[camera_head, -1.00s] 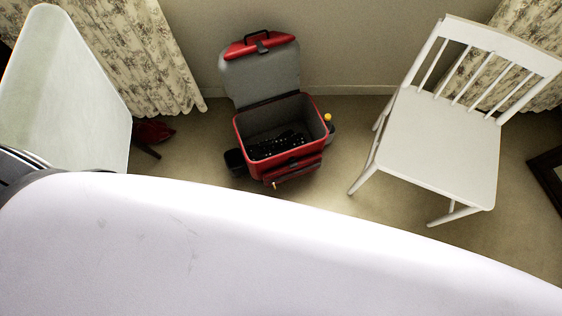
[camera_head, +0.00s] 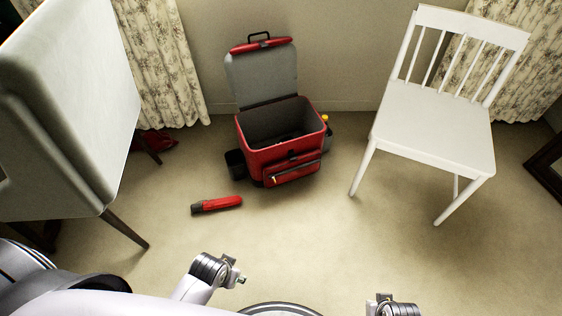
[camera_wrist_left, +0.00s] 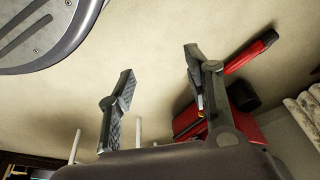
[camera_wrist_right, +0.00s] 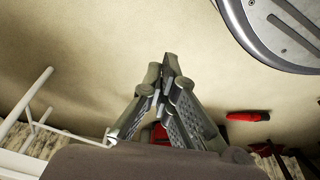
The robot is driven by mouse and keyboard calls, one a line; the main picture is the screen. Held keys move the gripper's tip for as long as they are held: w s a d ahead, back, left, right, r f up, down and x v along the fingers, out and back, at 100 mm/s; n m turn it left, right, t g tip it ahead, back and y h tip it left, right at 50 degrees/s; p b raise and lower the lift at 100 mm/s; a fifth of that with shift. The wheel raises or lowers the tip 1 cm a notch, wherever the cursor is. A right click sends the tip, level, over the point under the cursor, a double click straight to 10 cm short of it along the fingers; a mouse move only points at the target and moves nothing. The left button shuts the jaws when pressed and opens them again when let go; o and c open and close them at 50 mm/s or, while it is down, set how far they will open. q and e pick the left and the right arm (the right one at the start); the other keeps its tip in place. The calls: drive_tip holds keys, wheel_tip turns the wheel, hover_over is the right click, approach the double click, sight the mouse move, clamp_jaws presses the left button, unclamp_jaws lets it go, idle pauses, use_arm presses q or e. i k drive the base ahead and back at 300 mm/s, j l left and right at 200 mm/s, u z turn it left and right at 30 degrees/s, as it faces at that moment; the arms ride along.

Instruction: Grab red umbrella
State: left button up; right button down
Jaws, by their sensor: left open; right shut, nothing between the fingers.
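The red umbrella (camera_head: 222,203), folded with a dark grey end, lies on the floor in front of and left of the open red suitcase. It also shows in the left wrist view (camera_wrist_left: 247,55), past one finger, and in the right wrist view (camera_wrist_right: 247,116) at the right. My left gripper (camera_head: 236,271) is nearer to me than the umbrella and apart from it. Its fingers (camera_wrist_left: 160,80) are spread and empty. My right gripper (camera_head: 385,303) is at the bottom edge of the head view, farther right. Its fingertips (camera_wrist_right: 168,66) meet with nothing between them.
The open red suitcase (camera_head: 255,158) stands by the back wall. A white chair (camera_head: 432,122) is at right and a pale armchair-like piece (camera_head: 75,110) at left. A red item (camera_head: 158,142) lies by the left curtain. The floor (camera_head: 330,235) in front is clear.

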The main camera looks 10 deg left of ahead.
sight(213, 205)
drive_tip(key=u, duration=1.25)
